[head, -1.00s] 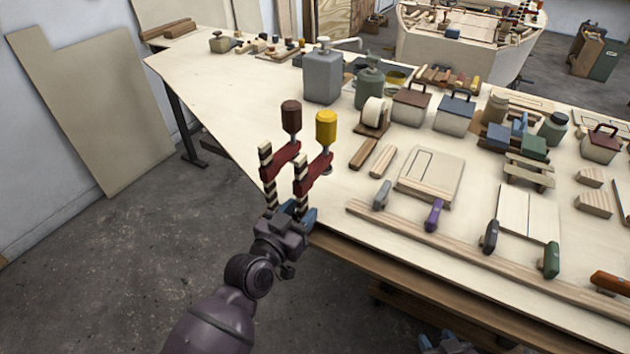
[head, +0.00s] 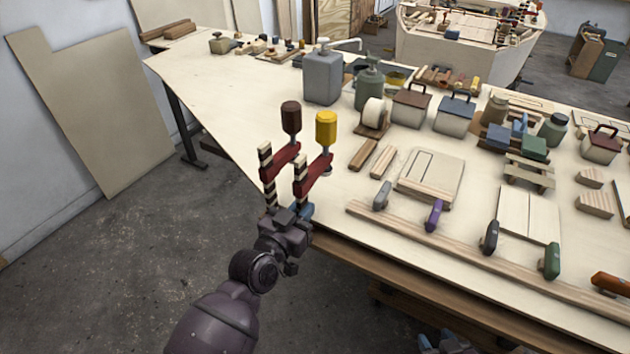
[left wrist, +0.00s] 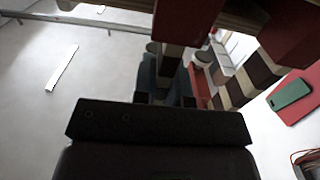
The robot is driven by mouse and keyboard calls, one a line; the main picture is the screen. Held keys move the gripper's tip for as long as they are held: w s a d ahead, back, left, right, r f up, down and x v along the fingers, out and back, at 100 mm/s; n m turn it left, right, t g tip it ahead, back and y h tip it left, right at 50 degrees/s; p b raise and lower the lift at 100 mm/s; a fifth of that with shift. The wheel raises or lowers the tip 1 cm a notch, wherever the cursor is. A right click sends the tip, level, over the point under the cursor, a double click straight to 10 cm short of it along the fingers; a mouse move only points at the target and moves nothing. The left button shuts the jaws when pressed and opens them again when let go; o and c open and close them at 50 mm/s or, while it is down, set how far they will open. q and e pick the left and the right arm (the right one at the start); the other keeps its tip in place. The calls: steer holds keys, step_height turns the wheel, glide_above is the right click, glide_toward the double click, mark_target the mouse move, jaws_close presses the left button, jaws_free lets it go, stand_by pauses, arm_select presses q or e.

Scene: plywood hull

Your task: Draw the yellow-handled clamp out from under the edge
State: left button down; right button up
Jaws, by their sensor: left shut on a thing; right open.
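The yellow-handled clamp (head: 326,128) stands upright at the table's left front edge, with a red arm over the tabletop and a striped bar hanging in front of the edge. My left gripper (head: 293,212) is shut on its bar, low down below the red arm. The left wrist view shows a striped bar (left wrist: 171,60) between the blue fingers. A similar clamp with a dark brown handle (head: 291,117) stands just left of it, close beside. My right gripper (head: 435,344) shows only partly at the bottom edge, open. The clamp's lower jaw is hidden.
The plywood table (head: 230,105) carries two wood strips (head: 372,157), a flat board (head: 432,172) and a long batten (head: 450,250) with several small clamps, all right of the yellow-handled clamp.

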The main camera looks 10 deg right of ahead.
arm_select(q)
steer(key=shift+r, duration=0.1)
steer(key=shift+s+a, duration=0.3)
steer(key=shift+s, duration=0.1)
steer(key=p+v, duration=0.2)
steer(key=v, duration=0.2)
stand_by(0.6)
stand_by(0.3)
